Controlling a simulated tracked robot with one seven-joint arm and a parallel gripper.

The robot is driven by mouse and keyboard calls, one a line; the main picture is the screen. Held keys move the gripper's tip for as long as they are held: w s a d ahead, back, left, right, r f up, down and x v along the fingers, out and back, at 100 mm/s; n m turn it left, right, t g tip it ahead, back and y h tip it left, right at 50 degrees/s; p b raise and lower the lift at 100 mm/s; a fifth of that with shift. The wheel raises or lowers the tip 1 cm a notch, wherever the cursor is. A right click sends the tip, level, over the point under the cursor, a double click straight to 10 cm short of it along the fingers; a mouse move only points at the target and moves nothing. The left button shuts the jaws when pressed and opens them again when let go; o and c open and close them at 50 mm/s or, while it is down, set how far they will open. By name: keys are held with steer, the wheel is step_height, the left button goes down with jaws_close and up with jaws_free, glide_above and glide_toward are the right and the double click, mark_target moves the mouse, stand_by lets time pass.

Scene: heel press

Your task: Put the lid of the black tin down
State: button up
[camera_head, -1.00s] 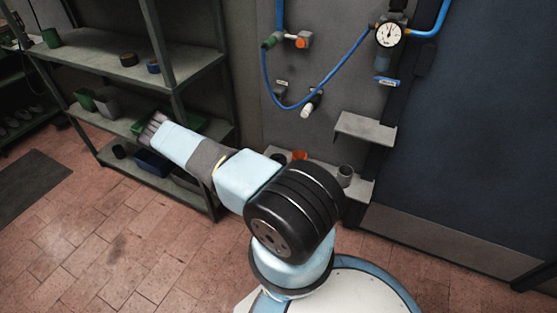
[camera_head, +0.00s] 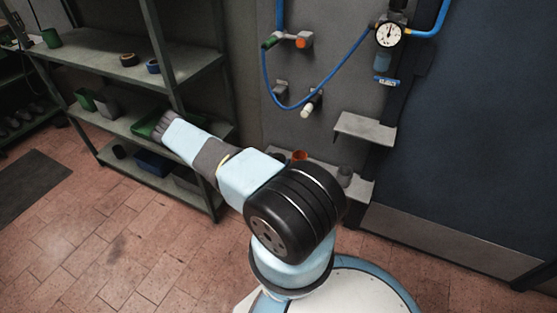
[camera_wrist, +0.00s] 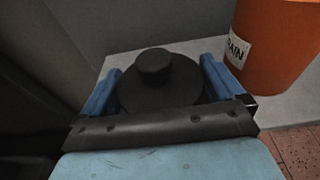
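The round black lid (camera_wrist: 135,96) with a thick knob (camera_wrist: 154,66) is in the middle of the wrist view. My gripper (camera_wrist: 160,85) has one blue finger on each side of the lid, close against its rim, and appears shut on it. The black tin cannot be made out below the lid. In the head view my gripper and the lid cannot be made out; my arm blocks part of the view.
An orange container (camera_wrist: 268,45) with a white label stands close to the right finger, on a pale grey ledge (camera_wrist: 120,59). A shelf rack (camera_head: 150,75) is at left.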

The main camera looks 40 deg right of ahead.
mark_target(277, 155)
steer(key=c, duration=0.4)
steer(key=shift+r, duration=5)
steer(key=shift+c, duration=0.2)
